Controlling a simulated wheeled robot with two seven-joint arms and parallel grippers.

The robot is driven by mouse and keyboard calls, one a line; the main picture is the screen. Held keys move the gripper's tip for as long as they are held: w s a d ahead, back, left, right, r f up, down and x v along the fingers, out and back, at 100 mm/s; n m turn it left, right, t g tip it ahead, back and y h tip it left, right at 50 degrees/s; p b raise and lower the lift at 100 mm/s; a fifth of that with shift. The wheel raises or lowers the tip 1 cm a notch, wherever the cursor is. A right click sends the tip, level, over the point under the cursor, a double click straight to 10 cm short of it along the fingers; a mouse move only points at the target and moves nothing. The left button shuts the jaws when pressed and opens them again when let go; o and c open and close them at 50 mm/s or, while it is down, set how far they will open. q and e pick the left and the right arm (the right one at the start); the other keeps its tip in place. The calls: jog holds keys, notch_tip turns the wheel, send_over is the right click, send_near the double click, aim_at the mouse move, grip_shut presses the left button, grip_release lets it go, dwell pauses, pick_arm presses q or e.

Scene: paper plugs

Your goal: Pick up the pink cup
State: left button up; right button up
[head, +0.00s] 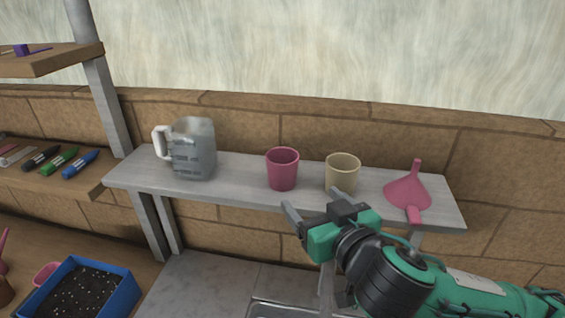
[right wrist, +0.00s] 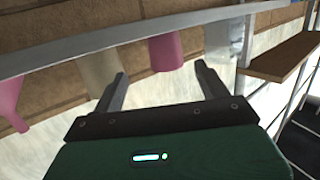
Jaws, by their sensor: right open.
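The pink cup (head: 282,170) stands upright on the grey shelf (head: 240,190), between the measuring jug and the beige cup. It also shows in the right wrist view (right wrist: 166,53), past the fingertips and a little right of the middle between them. My right gripper (head: 314,206) is open and empty, in front of the shelf and below and to the right of the pink cup in the head view. Its two fingers show apart in the right wrist view (right wrist: 160,75). It appears apart from the cup. My left gripper is not in view.
A beige cup (head: 343,173) stands close right of the pink cup, and a pink funnel (head: 408,190) lies further right. A grey measuring jug (head: 194,150) stands left. Markers (head: 60,160) lie on a wooden shelf; a blue tray (head: 124,291) of dark soil sits lower left.

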aim_at(288, 178)
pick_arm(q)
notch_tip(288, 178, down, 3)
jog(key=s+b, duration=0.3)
pick_arm(e)
jog(key=shift+w+a+f, duration=0.25)
jog(key=shift+w+a, duration=0.25)
jog(key=shift+w, duration=0.2)
jog(key=x, duration=0.1)
jog(key=p+x, duration=0.1)
jog(key=x, duration=0.1)
jog(key=shift+w+r, duration=0.15)
jog(key=shift+r, duration=0.2)
jog(key=p+x, duration=0.1)
jog(key=x, duration=0.2)
jog(key=shift+f, duration=0.1)
jog(key=shift+w+a+p, duration=0.2)
jog(key=shift+w+p, duration=0.1)
jog(key=shift+p, duration=0.25)
jog(key=p+x, duration=0.2)
jog(key=x, duration=0.1)
jog(key=shift+w+a, duration=0.1)
jog(key=shift+a, duration=0.05)
jog(key=shift+w+a+f, duration=0.2)
jog(key=shift+w+a, duration=0.1)
jog(key=shift+w, duration=0.2)
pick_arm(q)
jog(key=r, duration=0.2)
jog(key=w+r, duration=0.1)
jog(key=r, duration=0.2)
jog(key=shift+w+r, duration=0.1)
